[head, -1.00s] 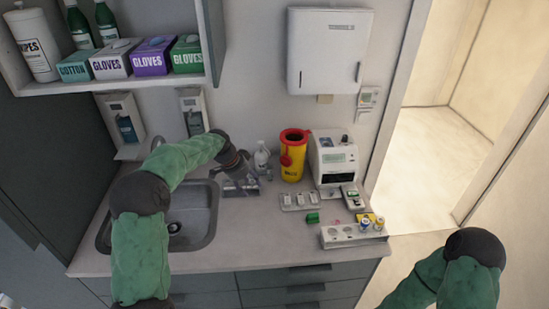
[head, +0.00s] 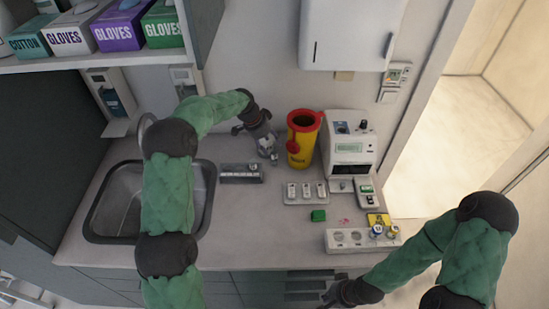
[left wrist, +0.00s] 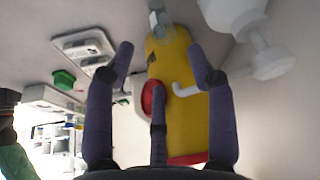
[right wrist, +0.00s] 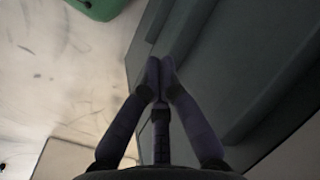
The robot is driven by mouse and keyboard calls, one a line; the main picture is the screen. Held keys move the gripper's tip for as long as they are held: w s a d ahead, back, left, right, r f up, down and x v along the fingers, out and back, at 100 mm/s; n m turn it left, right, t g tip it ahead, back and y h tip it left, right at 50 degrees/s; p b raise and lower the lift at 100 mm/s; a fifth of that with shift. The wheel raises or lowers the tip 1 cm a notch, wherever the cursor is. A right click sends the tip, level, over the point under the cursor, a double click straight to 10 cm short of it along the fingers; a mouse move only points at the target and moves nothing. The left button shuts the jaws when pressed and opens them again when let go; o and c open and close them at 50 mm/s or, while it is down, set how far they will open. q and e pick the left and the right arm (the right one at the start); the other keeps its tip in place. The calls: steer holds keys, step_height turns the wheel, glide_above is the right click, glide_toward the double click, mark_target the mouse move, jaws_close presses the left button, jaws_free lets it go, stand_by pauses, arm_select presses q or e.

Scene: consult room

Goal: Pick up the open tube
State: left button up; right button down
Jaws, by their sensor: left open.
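A small clear tube (head: 275,157) stands on the counter in front of the yellow bin; I cannot tell whether it is open. In the left wrist view a clear tube-like piece (left wrist: 158,24) shows at the top, ahead of the gap between the fingers. My left gripper (head: 258,137) is open at the back of the counter, left of the bin. Its fingers (left wrist: 160,65) are spread with nothing between them. My right gripper (head: 335,294) is low at the counter's front edge; its fingertips (right wrist: 161,66) meet, empty.
The yellow bin with red lid (head: 301,145) stands close right of my left gripper. A white pump bottle (left wrist: 255,40) is near too. A grey rack (head: 241,173), white tray (head: 305,192), green block (head: 318,215), analyser (head: 348,147) and white holder (head: 350,240) occupy the counter.

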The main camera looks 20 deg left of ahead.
mark_target(274, 158)
arm_select(q)
steer(key=shift+w+a+x, duration=0.1)
steer(key=shift+a+x, duration=0.1)
steer(key=shift+x, duration=1.3)
steer(key=shift+w+a+x, duration=0.15)
steer(key=shift+x, duration=1.35)
steer(key=shift+f, duration=0.1)
steer(key=c, duration=0.9)
